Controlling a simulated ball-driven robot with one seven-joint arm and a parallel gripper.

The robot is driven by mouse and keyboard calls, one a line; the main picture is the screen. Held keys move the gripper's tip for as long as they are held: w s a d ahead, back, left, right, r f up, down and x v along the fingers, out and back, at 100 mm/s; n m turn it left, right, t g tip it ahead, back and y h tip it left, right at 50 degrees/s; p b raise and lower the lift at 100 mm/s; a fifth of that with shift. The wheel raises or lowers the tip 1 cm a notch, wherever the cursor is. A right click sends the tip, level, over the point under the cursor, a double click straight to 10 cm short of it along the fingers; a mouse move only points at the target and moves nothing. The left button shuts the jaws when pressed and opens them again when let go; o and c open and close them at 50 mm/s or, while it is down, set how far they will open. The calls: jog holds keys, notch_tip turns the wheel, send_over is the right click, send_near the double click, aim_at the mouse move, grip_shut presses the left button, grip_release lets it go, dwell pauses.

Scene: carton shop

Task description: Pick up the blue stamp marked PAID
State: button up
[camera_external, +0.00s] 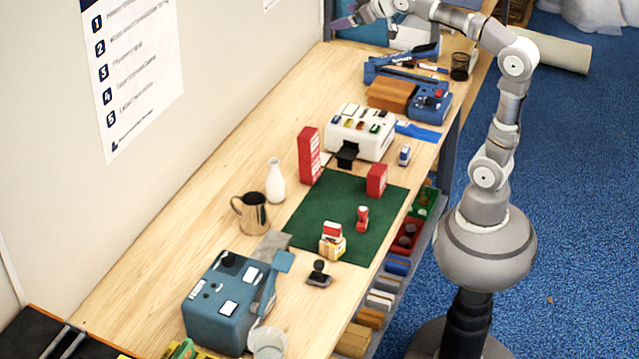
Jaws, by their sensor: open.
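A small blue-and-white block (404,155), which looks like the blue stamp, stands near the table's right edge, just right of the white machine. Its marking is too small to read. My gripper (343,22) is at the far end of the table, at the top of the view, well away from that block. It is open, and I see nothing held in it.
The white machine (360,131) stands left of the block, with a flat blue piece (418,132) behind it. A red box (377,180) and a red-and-white stamp-like item (362,218) stand on the green mat (325,200). A tall red box (308,155) and white vase (275,182) stand farther left.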

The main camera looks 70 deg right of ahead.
jog(key=s+a+r+t+b, duration=0.1)
jog(key=s+a+r, duration=0.2)
jog(key=s+a+r+t+y+b, duration=0.1)
jog(key=s+a+r+t+b, duration=0.1)
jog(key=s+a+r, duration=0.1)
jog(key=shift+a+r+y, duration=0.1)
jog(key=shift+r+y, duration=0.05)
jog(key=shift+y, duration=0.15)
jog(key=shift+c, duration=1.4)
jog(key=shift+a+r, duration=0.1)
jog(key=shift+r, duration=0.3)
